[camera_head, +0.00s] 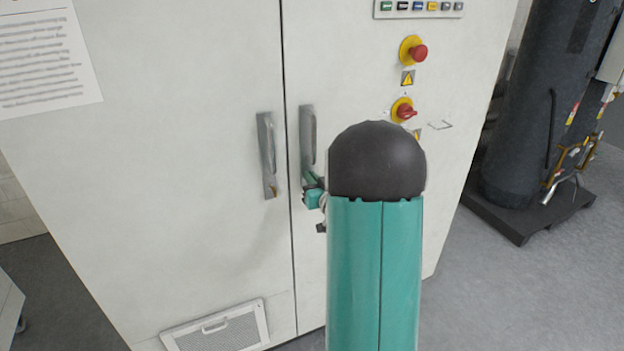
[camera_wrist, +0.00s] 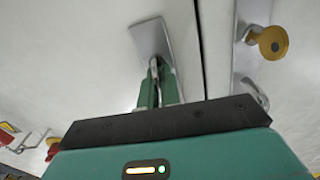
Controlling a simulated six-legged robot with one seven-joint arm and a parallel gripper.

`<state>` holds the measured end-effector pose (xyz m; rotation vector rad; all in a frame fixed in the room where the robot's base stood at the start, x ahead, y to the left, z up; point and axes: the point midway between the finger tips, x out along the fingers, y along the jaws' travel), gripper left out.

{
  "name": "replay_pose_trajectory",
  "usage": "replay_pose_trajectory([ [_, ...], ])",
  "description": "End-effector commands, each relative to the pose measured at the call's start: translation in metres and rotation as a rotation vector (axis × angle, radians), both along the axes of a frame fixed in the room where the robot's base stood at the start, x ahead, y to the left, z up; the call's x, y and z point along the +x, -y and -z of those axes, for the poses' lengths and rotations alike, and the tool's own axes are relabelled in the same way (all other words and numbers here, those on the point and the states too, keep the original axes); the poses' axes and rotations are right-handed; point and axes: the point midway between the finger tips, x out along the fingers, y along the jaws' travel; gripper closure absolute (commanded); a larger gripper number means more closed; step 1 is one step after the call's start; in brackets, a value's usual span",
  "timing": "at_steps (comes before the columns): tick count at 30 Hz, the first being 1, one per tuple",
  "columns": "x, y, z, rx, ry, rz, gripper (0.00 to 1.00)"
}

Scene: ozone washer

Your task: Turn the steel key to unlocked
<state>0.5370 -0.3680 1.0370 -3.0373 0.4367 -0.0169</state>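The steel key (camera_wrist: 154,68) is a small grey piece at the lower end of the right door's handle plate (camera_wrist: 150,38), seen upside down in the wrist view. My gripper (camera_wrist: 162,72) has its two green fingers close together at this key, with the grey metal between their tips. In the head view my gripper (camera_head: 313,190) is at the foot of the right door handle (camera_head: 307,140). The key itself is hidden there by my fingers and arm. How far the key is turned cannot be told.
The left door handle (camera_head: 267,150) is close by, with a brass-coloured key (camera_wrist: 272,42) at its end. A red emergency button (camera_head: 419,52) and a red rotary switch (camera_head: 405,112) are on the right. A dark tank (camera_head: 535,110) stands beyond the cabinet.

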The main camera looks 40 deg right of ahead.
Motion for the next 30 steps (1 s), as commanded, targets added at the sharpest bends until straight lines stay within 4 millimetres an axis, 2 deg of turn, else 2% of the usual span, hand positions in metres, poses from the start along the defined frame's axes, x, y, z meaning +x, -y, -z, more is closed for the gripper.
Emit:
replay_pose_trajectory([
  [8,-0.0011,0.0025,0.0010,0.184,0.053,0.001,1.00],
  [30,-0.0031,0.0091,0.0066,0.856,0.249,0.001,1.00],
])
